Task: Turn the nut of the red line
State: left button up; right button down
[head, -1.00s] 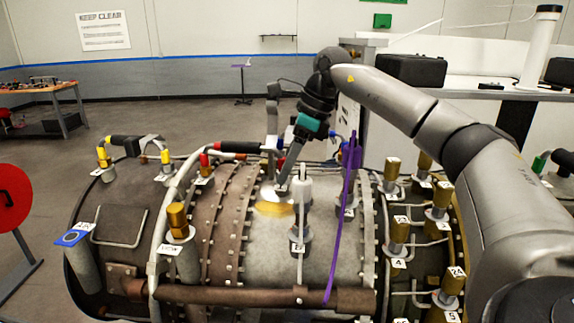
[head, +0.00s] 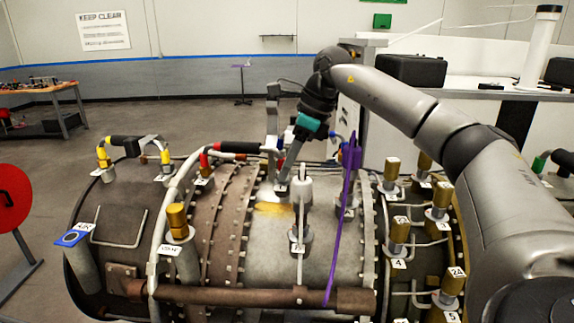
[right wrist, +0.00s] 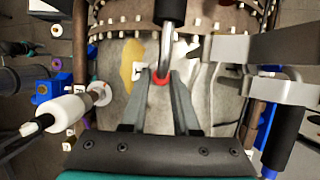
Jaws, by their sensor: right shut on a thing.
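The red line (head: 240,147) has a black sleeve with red parts and crosses the far top of the turbine casing (head: 325,262). One red end (head: 205,160) stands at the left; its right end is partly hidden by my arm. My right gripper (head: 281,188) points down at the casing top. In the right wrist view, its fingers (right wrist: 161,82) close around a fitting with a red ring (right wrist: 160,79), below a grey tube (right wrist: 171,14). The nut itself is mostly hidden between the fingers. My left gripper is not in view.
Several brass-capped fittings (head: 398,232) crowd the right side. A yellow patch (head: 272,209) marks the casing. A line with yellow ends (head: 125,142) lies at left.

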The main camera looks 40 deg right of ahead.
jog(key=shift+m, duration=0.3)
jog(key=m, duration=0.2)
jog(key=m+h, duration=0.1)
jog(key=shift+s+a+m+t, duration=0.1)
jog(key=shift+a+m+t, duration=0.1)
jog(key=shift+m+t, duration=0.2)
jog(key=m+h, duration=0.1)
jog(key=m, duration=0.1)
jog(key=m+h+p, duration=0.1)
jog(key=m, duration=0.1)
jog(key=shift+a+m, duration=0.2)
jog(key=shift+m, duration=0.1)
jog(key=m+h, duration=0.1)
jog(key=m, duration=0.1)
jog(key=m+p, duration=0.1)
jog(key=m, duration=0.1)
jog(key=shift+a+r+h, duration=0.1)
jog(key=shift+a+h, duration=0.1)
jog(key=shift+h, duration=0.2)
jog(key=shift+w+a+m+g+h+p, duration=0.1)
jog(key=shift+m+g+h+p, duration=0.3)
jog(key=shift+m, duration=1)
jog(key=shift+w+a+m+g+h+p, duration=0.1)
jog(key=shift+m+g+h+p, duration=0.25)
jog(key=shift+m, duration=1.05)
jog(key=shift+d, duration=0.1)
jog(key=c, duration=0.6)
grip_release()
jog(key=shift+c, duration=0.2)
